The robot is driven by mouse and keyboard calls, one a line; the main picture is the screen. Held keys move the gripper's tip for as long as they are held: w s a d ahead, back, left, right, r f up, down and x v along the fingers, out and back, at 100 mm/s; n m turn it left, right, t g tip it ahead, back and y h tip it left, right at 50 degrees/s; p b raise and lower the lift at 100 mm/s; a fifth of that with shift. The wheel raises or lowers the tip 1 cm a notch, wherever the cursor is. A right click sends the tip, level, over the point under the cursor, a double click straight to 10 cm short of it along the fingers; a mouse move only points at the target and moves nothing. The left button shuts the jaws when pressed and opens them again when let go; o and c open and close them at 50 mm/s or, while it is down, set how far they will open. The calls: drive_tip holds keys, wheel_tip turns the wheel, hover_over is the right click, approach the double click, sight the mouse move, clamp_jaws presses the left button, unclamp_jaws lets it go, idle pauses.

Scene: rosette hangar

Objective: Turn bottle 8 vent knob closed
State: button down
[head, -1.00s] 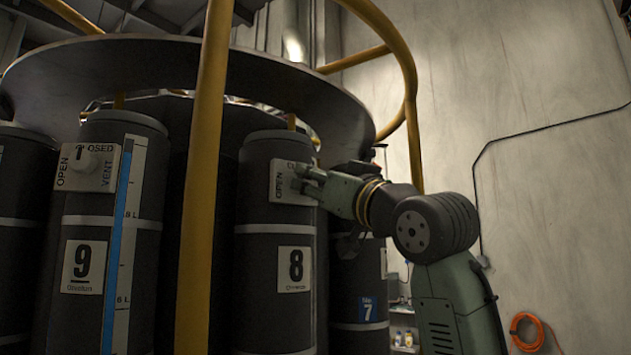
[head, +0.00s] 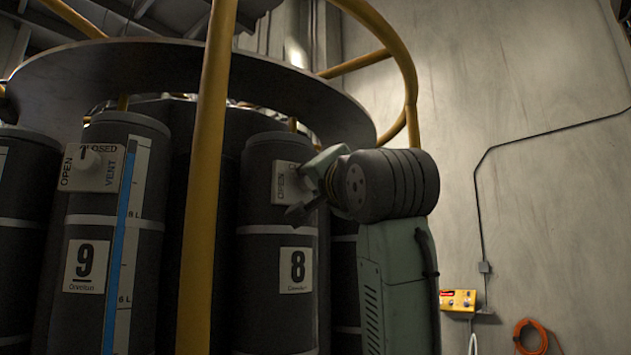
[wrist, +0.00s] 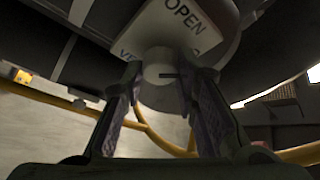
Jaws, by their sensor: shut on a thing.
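Bottle 8 (head: 265,268) is a dark upright cylinder with a white number 8 label (head: 296,270). Its white vent plate (head: 283,183) is near the top, with the word OPEN showing and the rest behind my gripper. In the wrist view the plate (wrist: 183,25) reads OPEN, with part of VENT beside the knob. The pale round vent knob (wrist: 159,66) has a short dark mark on its face. My gripper (wrist: 162,82) is shut on the knob, one finger on each side. In the head view my gripper (head: 308,190) is at the plate, and the knob is hidden.
A yellow upright rail (head: 203,170) stands left of bottle 8, and a curved yellow rail (head: 408,75) rises behind my arm. Bottle 9 (head: 110,230) with its own vent knob stands left. A dark ring plate (head: 190,75) overhangs. The right side is free up to the wall.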

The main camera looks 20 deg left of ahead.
drive_tip(key=shift+s+r+m+g+h+p, duration=0.1)
drive_tip(key=shift+m+g+h+p, duration=0.3)
drive_tip(key=shift+m, duration=1.1)
drive_tip(key=shift+w+r+m+g+h+p, duration=0.15)
drive_tip(key=shift+m+h, duration=0.5)
drive_tip(key=shift+m, duration=0.85)
drive_tip(key=shift+s+f+m+g+h+p, duration=0.2)
drive_tip(key=shift+m+h, duration=0.35)
drive_tip(key=shift+m, duration=0.95)
drive_tip(key=shift+r, duration=0.15)
drive_tip(key=c, duration=1.2)
unclamp_jaws()
drive_tip(key=shift+c, duration=0.2)
drive_tip(key=v, duration=1.2)
